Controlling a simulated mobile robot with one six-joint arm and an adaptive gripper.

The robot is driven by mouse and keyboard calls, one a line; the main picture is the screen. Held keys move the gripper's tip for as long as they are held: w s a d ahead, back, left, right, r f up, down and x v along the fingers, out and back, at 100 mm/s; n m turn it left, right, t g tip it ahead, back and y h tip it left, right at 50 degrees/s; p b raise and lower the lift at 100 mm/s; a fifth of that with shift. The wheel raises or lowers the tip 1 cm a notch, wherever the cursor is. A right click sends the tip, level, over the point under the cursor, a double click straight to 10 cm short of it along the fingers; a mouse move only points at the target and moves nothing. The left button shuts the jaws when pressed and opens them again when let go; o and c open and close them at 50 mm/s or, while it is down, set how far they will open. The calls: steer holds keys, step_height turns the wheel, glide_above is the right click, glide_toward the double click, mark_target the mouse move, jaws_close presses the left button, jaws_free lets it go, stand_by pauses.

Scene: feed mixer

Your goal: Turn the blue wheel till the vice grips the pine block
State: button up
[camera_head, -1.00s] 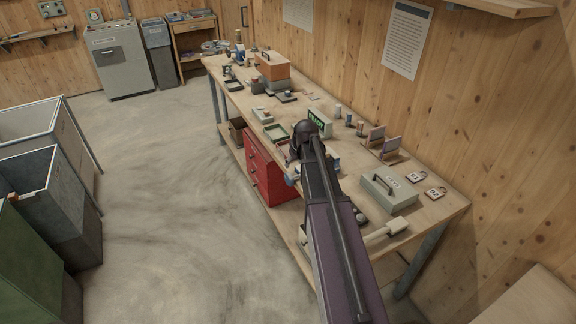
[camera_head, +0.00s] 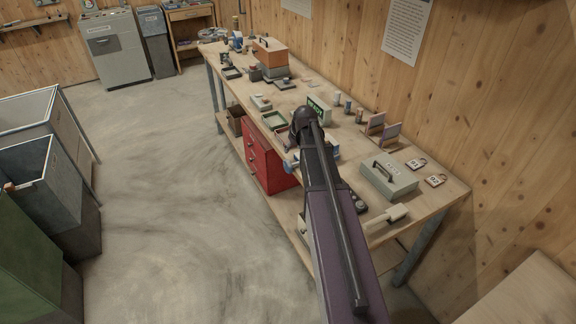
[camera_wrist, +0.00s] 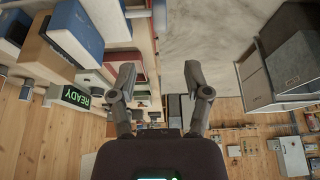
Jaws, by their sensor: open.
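In the head view my gripper (camera_head: 302,122) is over the front of the bench, and my arm hides part of the bench top. More blue, perhaps the vice (camera_head: 333,152), shows right of my arm. The wrist view has a large blue body (camera_wrist: 75,30) at upper left.
The bench (camera_head: 442,203) holds a READY sign (camera_head: 319,108), a grey-green case (camera_head: 389,176), a pale mallet (camera_head: 386,217) and an orange box (camera_head: 270,56). A red drawer cabinet (camera_head: 268,158) stands below. Bins (camera_head: 45,190) stand at left; the floor (camera_head: 170,185) between is clear.

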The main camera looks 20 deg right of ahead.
mark_target(288, 161)
steer(key=shift+b+x, duration=5.25)
steer(key=shift+x, duration=0.7)
jaws_close()
steer(key=shift+a, duration=0.1)
